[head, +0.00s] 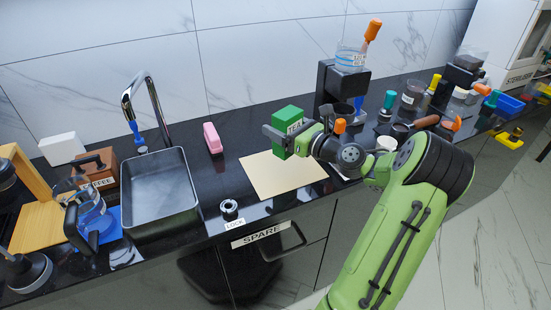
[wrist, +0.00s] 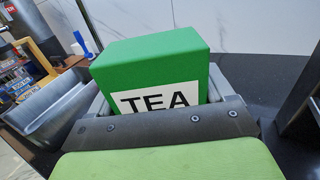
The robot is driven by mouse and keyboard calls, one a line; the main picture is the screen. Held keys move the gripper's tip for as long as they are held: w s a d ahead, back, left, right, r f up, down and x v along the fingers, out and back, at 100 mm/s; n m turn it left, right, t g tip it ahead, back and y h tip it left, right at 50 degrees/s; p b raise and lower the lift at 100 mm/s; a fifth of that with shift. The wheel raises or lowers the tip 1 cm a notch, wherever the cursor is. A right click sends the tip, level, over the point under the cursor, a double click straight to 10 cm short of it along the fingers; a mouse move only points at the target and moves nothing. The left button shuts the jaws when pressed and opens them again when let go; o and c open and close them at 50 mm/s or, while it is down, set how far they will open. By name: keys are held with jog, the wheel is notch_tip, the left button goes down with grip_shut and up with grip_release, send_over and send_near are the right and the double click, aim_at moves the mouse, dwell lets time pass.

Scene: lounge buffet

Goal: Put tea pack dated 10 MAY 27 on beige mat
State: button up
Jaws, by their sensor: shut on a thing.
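My gripper (head: 278,140) is shut on a green tea pack (head: 288,119) and holds it at the far side of the beige mat. The pack also shows in the wrist view (wrist: 150,72), with a white label reading TEA between my fingers. No date can be read on it in either view. The beige mat (head: 272,182) lies flat on the black counter, with nothing seen resting on it. The pack appears above the mat's back edge; I cannot tell how high it is.
A sink (head: 160,190) with a tap stands left of the mat, and a pink block (head: 212,138) lies between them. A small dark ring marked LOCK (head: 229,208) is near the front edge. A coffee machine (head: 335,85) stands behind right, with crowded cups and tools beyond.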

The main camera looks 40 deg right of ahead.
aim_at(283, 151)
notch_tip(283, 151, down, 9)
jog(key=b, duration=0.4)
jog(key=shift+s+r, duration=0.15)
jog(key=shift+r, duration=0.15)
jog(key=o, duration=1)
jog(key=s+p, duration=0.1)
jog(key=s, duration=0.3)
jog(key=s+d+p, duration=0.1)
jog(key=s, duration=0.3)
jog(key=s+p, duration=0.1)
jog(key=s, duration=0.3)
jog(key=shift+d+r, duration=0.1)
jog(key=shift+d, duration=0.05)
